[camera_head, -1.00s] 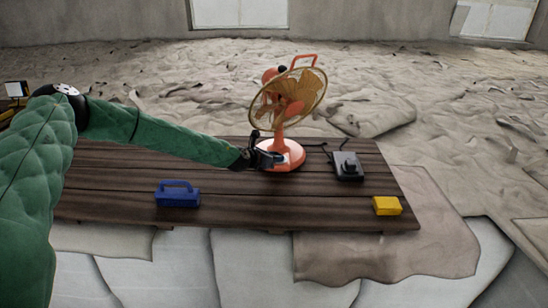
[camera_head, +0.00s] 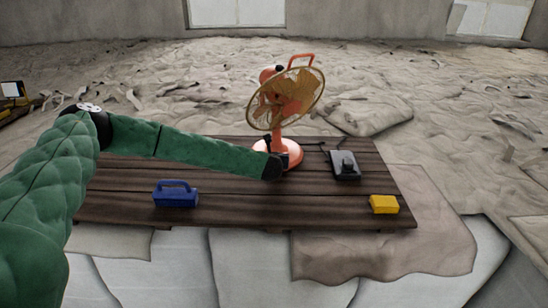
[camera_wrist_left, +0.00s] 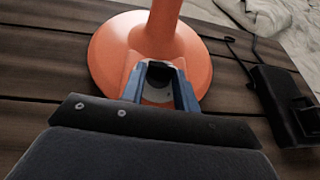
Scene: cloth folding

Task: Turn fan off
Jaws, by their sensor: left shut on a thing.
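An orange fan (camera_head: 277,118) with a round cage and a top handle stands upright on the dark wooden table. Its round base (camera_wrist_left: 110,62) and stem fill the upper part of the left wrist view. My left gripper (camera_head: 282,160) is at the front of the fan base. In the left wrist view its blue fingers (camera_wrist_left: 160,82) close around the orange raised part at the front of the base. A round grey knob-like spot shows between the fingers, partly hidden by them. My right gripper is not in view.
On the wooden table (camera_head: 240,214) a black box (camera_head: 345,166) with a cable lies right of the fan. A blue handled block (camera_head: 175,195) is at the front left and a yellow block (camera_head: 384,204) at the front right.

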